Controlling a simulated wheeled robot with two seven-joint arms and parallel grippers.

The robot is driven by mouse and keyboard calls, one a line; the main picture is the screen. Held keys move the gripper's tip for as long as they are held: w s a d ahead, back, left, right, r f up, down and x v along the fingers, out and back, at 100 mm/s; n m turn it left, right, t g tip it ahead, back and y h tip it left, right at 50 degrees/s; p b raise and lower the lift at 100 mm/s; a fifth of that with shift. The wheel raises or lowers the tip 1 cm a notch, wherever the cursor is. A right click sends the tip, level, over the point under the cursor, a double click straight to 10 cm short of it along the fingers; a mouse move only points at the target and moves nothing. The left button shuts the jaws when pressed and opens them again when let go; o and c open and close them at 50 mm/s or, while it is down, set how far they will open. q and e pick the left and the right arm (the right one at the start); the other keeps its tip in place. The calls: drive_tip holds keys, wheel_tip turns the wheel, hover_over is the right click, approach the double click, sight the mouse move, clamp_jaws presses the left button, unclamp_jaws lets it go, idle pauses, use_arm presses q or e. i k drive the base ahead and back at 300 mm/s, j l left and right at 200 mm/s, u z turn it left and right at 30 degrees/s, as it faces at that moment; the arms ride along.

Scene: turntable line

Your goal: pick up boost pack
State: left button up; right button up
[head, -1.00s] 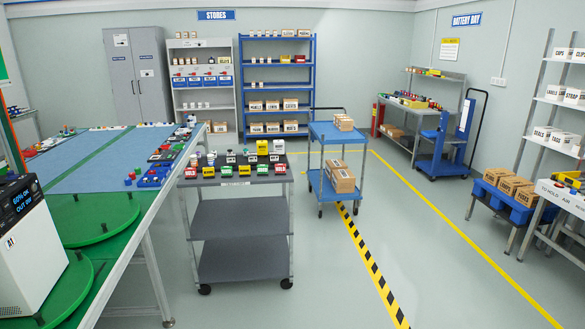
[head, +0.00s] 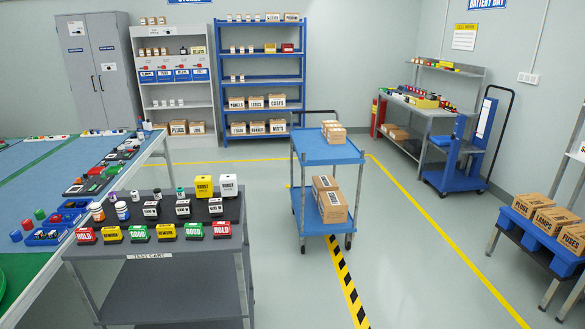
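No block can be read for certain as the boost pack. On the test cart (head: 155,268) at lower left, a larger yellow block (head: 204,188) and a white block (head: 228,186) stand side by side at the back right of the top. Both have small labels that I cannot read surely. Several small black-and-white blocks (head: 183,208) stand to their left. A front row holds red, yellow and green blocks (head: 166,231) labelled HOLD, REWORK and GOOD. Neither of my grippers is in view.
A blue trolley (head: 328,151) with cartons stands right of the test cart. A long blue-topped table (head: 35,187) with small parts runs along the left. Blue pallet with cartons (head: 535,232) stands at right.

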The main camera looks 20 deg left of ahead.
sight(204, 185)
drive_tip(key=i+u, duration=0.1)
drive_tip(key=i, duration=0.4)
drive_tip(key=i+l, duration=0.15)
drive_tip(key=i, duration=0.35)
drive_tip(key=i+l+u, duration=0.15)
drive_tip(key=i, duration=0.35)
